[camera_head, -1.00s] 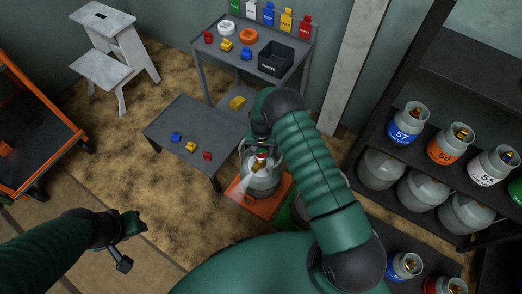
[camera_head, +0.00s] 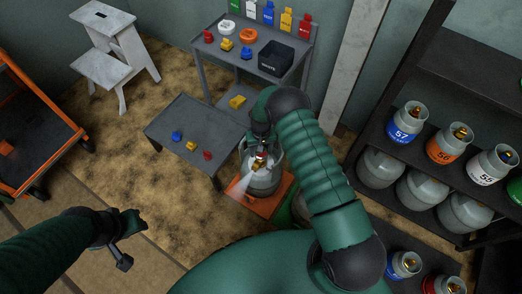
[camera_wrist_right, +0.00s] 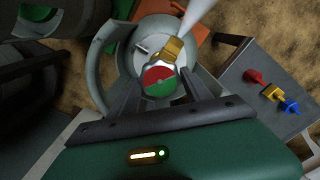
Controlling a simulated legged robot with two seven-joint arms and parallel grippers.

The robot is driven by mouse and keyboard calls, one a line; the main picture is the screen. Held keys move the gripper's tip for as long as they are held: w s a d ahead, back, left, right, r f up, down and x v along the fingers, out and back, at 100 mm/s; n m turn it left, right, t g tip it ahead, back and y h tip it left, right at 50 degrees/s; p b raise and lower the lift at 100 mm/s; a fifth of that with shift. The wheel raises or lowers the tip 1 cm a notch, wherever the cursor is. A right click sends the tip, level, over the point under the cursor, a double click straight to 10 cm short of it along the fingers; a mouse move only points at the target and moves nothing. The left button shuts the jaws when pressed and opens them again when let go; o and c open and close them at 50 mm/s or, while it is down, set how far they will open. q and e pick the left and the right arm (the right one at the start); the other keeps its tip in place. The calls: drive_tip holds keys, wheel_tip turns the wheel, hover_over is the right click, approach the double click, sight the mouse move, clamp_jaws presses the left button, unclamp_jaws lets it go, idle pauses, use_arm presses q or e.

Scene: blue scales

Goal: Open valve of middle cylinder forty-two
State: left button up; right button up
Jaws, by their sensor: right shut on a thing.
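A grey gas cylinder (camera_head: 262,183) stands on an orange plate (camera_head: 268,206) on the floor, in front of me. Its number is not readable. In the right wrist view its collar (camera_wrist_right: 128,62) surrounds a round red and green valve knob (camera_wrist_right: 159,82) and a brass outlet (camera_wrist_right: 172,51). A white jet (camera_wrist_right: 199,12) streams from the outlet. My right gripper (camera_wrist_right: 161,92) reaches down inside the collar, its fingers on either side of the knob and shut on it. My left gripper (camera_head: 132,224) hangs empty over the floor at lower left; its jaw opening is unclear.
A low grey table (camera_head: 190,130) with small coloured pieces stands left of the cylinder. Behind are a desk with a dark bin (camera_head: 276,60) and a white step stool (camera_head: 106,60). A dark shelf with several cylinders (camera_head: 408,122) stands right. An orange cart (camera_head: 35,130) is left.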

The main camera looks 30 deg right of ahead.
drive_tip(key=o, duration=1.4)
wheel_tip(320, 180, up, 17)
drive_tip(key=p, duration=0.5)
drive_tip(key=shift+w+f+p, duration=0.1)
drive_tip(key=shift+f+p, duration=0.05)
drive_tip(key=shift+p, duration=0.2)
